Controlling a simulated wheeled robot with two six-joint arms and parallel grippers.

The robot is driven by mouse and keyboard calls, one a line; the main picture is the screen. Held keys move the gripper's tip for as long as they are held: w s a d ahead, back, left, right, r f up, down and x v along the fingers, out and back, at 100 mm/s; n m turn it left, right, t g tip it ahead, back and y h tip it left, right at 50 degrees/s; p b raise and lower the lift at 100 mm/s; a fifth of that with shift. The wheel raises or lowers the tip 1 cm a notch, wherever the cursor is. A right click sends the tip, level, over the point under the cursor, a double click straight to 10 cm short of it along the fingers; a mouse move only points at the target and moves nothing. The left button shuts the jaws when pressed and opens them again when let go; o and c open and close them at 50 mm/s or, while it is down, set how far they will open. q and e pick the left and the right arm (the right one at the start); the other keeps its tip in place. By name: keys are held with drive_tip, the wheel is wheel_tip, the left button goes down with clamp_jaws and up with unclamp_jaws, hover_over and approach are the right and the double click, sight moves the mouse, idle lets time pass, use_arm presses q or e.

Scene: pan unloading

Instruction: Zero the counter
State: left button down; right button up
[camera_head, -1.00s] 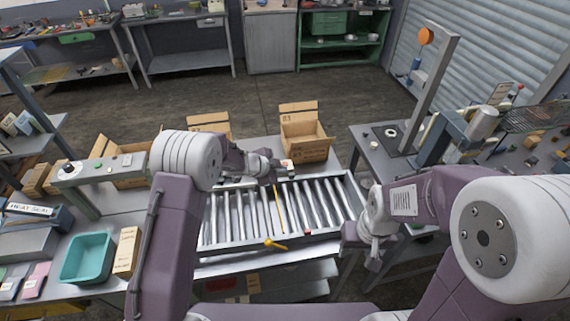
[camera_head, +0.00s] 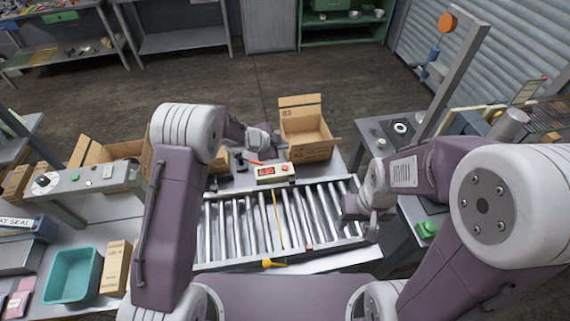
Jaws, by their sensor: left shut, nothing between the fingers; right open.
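The counter (camera_head: 266,174) is a small pale box with a red lit display. It stands at the far edge of the roller conveyor, in front of an open carton. Its digits are too small to read surely. A small red button (camera_head: 284,168) is on its right part. My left gripper (camera_head: 247,158) is shut and empty, just left of and behind the counter; a gap appears between them, and its fingertips are hard to make out. My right gripper (camera_head: 372,226) hangs beside the conveyor's right end, open and away from the counter.
The roller conveyor (camera_head: 232,226) lies ahead, with a yellow-handled rod (camera_head: 274,263) at its near edge. Open cartons (camera_head: 308,150) stand behind it. A teal bin (camera_head: 72,275) is at left. A machine post (camera_head: 455,75) rises at right.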

use_arm(q)
drive_tip(key=b, duration=0.9)
hover_over(283, 168)
wheel_tip(283, 168, down, 8)
drive_tip(key=shift+s+r, duration=0.1)
drive_tip(key=shift+s, duration=0.05)
drive_tip(key=shift+f, duration=0.55)
drive_tip(key=shift+r, duration=0.1)
idle(0.9)
drive_tip(key=shift+f, duration=0.45)
